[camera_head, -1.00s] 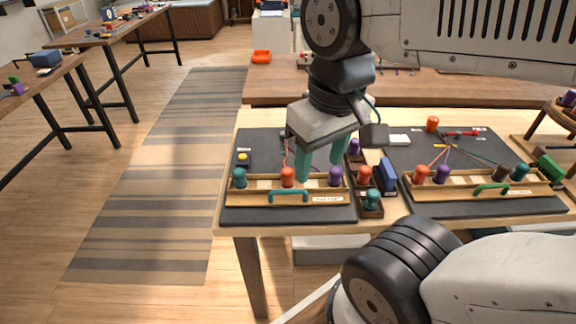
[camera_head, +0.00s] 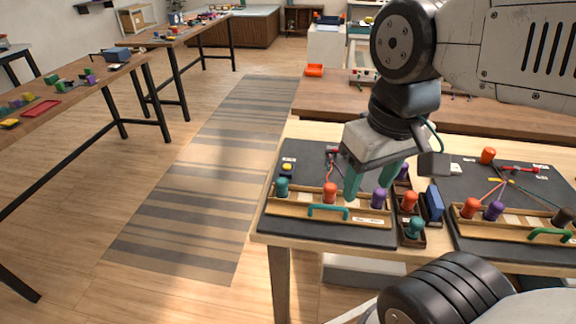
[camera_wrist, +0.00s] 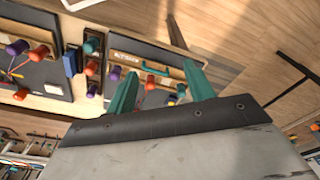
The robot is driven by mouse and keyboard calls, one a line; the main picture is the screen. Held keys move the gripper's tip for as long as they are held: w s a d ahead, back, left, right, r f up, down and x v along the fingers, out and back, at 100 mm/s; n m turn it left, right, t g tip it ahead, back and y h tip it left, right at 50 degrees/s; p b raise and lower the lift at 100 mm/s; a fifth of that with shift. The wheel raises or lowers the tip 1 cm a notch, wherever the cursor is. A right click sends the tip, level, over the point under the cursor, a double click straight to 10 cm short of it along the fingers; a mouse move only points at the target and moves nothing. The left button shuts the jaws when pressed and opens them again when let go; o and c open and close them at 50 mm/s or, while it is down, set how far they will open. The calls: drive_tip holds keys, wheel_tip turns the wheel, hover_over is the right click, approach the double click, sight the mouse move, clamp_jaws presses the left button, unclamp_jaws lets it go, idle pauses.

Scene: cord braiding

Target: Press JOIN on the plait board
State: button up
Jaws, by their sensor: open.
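Two dark plait boards stand on the wooden bench, a left board (camera_head: 325,233) and a right board (camera_head: 500,248). The left board's wooden rail (camera_head: 355,216) has a teal handle (camera_head: 328,211) and holds a teal bobbin (camera_head: 282,187), an orange bobbin (camera_head: 330,193) and a purple bobbin (camera_head: 379,199). A small dark box with a yellow button (camera_head: 287,168) sits at its back left. Its label is too small to read. My gripper (camera_head: 367,188) is open and empty above the left board, between the orange and purple bobbins. In the wrist view my gripper (camera_wrist: 160,88) frames part of this board.
A small rack with orange (camera_head: 409,201) and teal (camera_head: 414,228) bobbins and a blue block (camera_head: 433,204) stand between the boards. A striped rug (camera_head: 190,190) lies on open floor at left.

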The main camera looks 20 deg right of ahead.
clamp_jaws()
idle(1.8)
